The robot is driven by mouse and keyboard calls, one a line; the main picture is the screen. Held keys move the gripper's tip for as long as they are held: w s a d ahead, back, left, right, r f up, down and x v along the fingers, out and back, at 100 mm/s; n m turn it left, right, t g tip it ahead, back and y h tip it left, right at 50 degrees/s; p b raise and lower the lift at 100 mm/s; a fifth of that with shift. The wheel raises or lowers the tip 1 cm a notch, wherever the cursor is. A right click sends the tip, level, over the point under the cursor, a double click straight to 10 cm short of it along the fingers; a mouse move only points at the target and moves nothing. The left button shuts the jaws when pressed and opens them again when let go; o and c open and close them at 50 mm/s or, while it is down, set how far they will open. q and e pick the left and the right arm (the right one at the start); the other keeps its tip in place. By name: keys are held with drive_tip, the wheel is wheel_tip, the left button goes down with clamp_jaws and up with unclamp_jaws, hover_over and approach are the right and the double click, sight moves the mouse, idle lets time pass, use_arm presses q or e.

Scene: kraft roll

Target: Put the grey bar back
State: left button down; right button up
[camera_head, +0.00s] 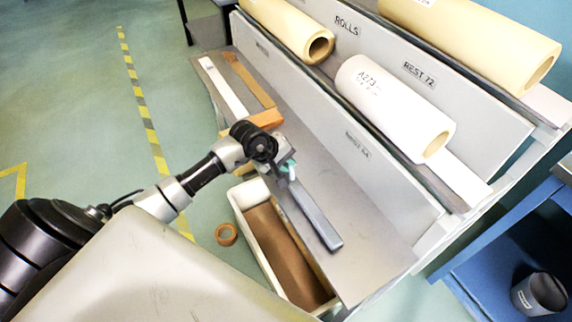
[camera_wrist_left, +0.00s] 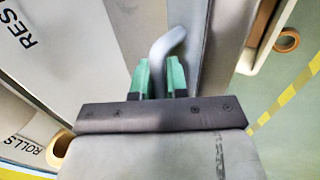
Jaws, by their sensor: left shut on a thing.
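The grey bar (camera_head: 316,216) lies lengthwise along the sloping grey shelf, near its front edge. My left gripper (camera_head: 286,169) is at the bar's far end, with its green fingertips low over the shelf. In the left wrist view, the green fingers (camera_wrist_left: 161,78) are shut on a grey bent piece (camera_wrist_left: 168,46), which looks like the bar's handle. Whether the bar touches the shelf along its full length I cannot tell. My right gripper is in neither view.
A white bar (camera_head: 222,86) and a brown bar (camera_head: 249,80) lie farther up the shelf, near an orange block (camera_head: 264,119). Paper rolls, such as the white one (camera_head: 395,105), rest behind upright dividers. An open bin (camera_head: 243,205) stands below the front edge; a tape ring (camera_head: 226,234) is on the floor.

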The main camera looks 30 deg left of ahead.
use_arm(q)
drive_tip(key=shift+f, duration=0.7)
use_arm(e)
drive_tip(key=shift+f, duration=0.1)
use_arm(q)
drive_tip(key=c, duration=1.1)
unclamp_jaws()
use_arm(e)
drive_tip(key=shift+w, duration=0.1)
use_arm(q)
drive_tip(key=shift+s+a+r, duration=0.15)
drive_tip(key=shift+r, duration=0.15)
drive_tip(key=v, duration=1.1)
drive_tip(key=shift+s+r+p, duration=0.1)
drive_tip(key=shift+s+p, duration=0.05)
drive_tip(key=shift+p, duration=0.15)
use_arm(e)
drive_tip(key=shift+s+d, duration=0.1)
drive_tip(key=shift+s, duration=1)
